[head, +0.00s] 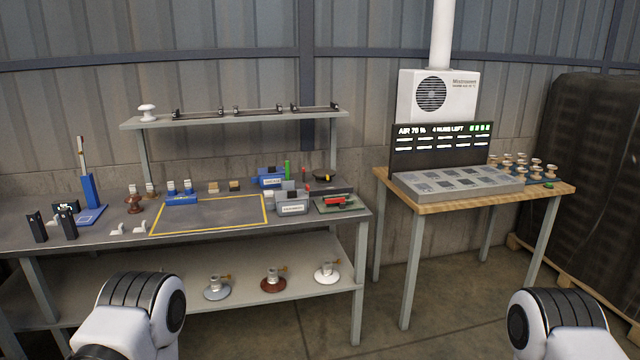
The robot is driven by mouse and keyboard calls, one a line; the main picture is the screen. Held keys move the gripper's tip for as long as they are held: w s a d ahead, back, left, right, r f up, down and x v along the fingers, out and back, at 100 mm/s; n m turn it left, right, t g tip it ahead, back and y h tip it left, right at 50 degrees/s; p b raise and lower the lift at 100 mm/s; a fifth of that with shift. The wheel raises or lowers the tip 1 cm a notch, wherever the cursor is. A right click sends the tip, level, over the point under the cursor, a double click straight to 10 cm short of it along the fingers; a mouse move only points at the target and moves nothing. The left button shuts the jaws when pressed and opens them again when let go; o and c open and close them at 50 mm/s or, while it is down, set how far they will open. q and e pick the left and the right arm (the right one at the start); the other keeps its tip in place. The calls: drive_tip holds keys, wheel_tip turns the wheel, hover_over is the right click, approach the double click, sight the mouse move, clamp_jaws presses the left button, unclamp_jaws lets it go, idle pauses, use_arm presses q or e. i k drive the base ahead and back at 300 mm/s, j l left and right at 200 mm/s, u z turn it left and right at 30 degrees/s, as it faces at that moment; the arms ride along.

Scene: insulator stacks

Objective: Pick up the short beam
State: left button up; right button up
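Dark slim bars lie end to end along the raised shelf (160,122) above the workbench: a left bar (198,113), a middle bar (257,111) and a right bar (315,107). They look close in length, with small dark upright pieces near their ends. I cannot tell which of them, if any, is the short beam. Parts of my two white arms show at the bottom left and bottom right. Neither gripper is in view, so I cannot see whether they hold anything.
The grey workbench (100,232) has a yellow-outlined area (210,214) that is clear in its middle. Small parts, a blue stand (90,191) and grey boxes (292,207) surround it. Three round-based pieces stand on its lower shelf. A wooden-topped table (455,204) bears a sloped panel (458,183).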

sight(328, 190)
drive_tip(key=i+u, duration=0.1)
drive_tip(key=i, duration=0.9)
drive_tip(key=l+u, duration=0.1)
drive_tip(key=u, duration=0.35)
drive_tip(key=i, duration=0.05)
